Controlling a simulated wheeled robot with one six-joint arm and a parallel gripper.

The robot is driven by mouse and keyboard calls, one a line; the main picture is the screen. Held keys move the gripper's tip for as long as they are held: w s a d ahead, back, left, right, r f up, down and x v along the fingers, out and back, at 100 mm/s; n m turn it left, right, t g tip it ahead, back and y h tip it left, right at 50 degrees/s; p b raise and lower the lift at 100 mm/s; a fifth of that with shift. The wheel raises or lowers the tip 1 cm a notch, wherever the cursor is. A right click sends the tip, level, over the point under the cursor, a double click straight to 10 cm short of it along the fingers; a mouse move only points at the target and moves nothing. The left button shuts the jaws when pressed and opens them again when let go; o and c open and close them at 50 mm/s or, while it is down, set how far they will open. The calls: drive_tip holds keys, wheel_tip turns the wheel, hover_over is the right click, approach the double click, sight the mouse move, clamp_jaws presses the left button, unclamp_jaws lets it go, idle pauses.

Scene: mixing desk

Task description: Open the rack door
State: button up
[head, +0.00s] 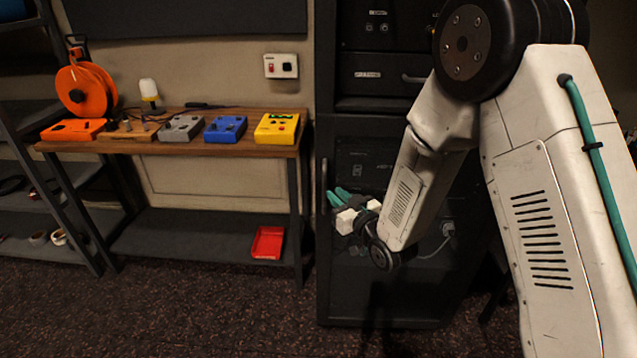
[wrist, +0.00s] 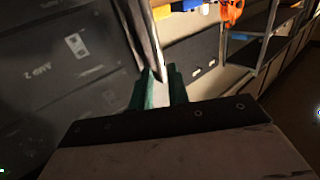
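The rack door (head: 385,290) is the dark lower front of the rack and looks closed. Its upright handle (head: 324,178) runs along the left edge. My gripper (head: 335,196) is at the handle's lower part, just to its right in the head view. In the wrist view, my gripper (wrist: 161,88) has its two green fingers apart. A bar that looks like the handle (wrist: 148,40) comes down to the gap between the fingertips. I cannot tell whether either finger touches it. The door's face (wrist: 70,70) fills the left of the wrist view.
A wooden bench (head: 200,143) with coloured pedals stands left of the rack. A red tray (head: 267,242) is on its lower shelf. A cable (head: 440,243) hangs near the door's right side. The carpet before the rack is clear.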

drive_tip(key=x, duration=0.7)
drive_tip(key=shift+w, duration=0.25)
